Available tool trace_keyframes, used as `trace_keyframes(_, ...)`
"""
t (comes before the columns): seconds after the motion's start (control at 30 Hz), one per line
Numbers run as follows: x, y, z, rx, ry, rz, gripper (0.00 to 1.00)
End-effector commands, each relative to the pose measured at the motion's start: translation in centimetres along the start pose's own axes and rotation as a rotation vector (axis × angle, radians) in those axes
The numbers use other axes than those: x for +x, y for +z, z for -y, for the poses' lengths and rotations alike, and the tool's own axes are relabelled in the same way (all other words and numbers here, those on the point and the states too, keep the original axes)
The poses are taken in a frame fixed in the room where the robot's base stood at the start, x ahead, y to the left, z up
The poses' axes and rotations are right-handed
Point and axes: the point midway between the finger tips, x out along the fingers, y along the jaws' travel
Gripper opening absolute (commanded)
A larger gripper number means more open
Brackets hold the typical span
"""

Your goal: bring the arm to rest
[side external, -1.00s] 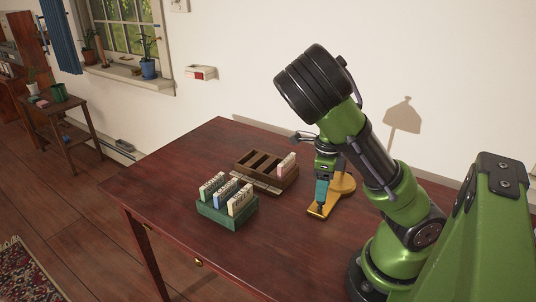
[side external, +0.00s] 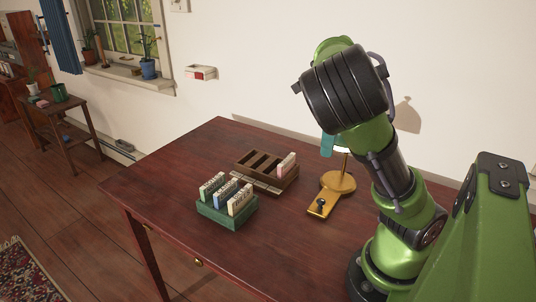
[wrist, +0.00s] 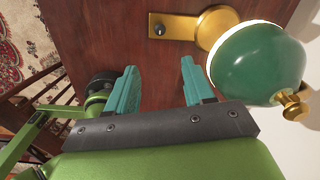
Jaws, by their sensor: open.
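My gripper (wrist: 158,72) is open in the wrist view. Its two teal fingers are apart with bare table between them, and it holds nothing. In the side view only a bit of teal finger (side external: 327,146) shows beside my arm, above the table and clear of the desk lamp's base (side external: 338,183); the rest is hidden behind my arm. The lamp's green shade (wrist: 258,65) is right of the fingers in the wrist view, with a bright pale rim. The lamp's brass plate (side external: 320,207) with a dark knob is free of the fingers.
A green rack (side external: 227,213) with several upright labelled cards stands on the dark red table (side external: 180,190). Behind it is a brown slotted box (side external: 264,172) with a pinkish card at its right end. The table's left part is clear. A wall stands behind.

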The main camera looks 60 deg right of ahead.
Motion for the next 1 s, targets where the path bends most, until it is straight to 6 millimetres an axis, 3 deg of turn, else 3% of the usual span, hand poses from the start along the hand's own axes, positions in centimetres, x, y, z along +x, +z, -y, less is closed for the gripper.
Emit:
trace_keyframes(0.17, 0.0, -0.1, 0.1, -0.036, -0.006, -0.003, 0.52)
trace_keyframes(0.27, 0.4, -0.5, 0.7, -0.162, -0.034, -0.033, 0.52)
trace_keyframes(0.47, 5.8, 0.1, -0.8, -0.643, 0.103, -0.089, 0.52)
trace_keyframes(0.6, 9.2, 0.9, -3.1, -0.986, 0.219, -0.024, 0.52)
trace_keyframes(0.7, 10.7, 2.0, -5.5, -1.251, 0.266, 0.072, 0.52)
trace_keyframes(0.87, 10.4, 4.1, -9.4, -1.662, 0.222, 0.261, 0.52)
trace_keyframes(1.0, 7.8, 5.9, -12.4, -1.988, 0.049, 0.404, 0.52)
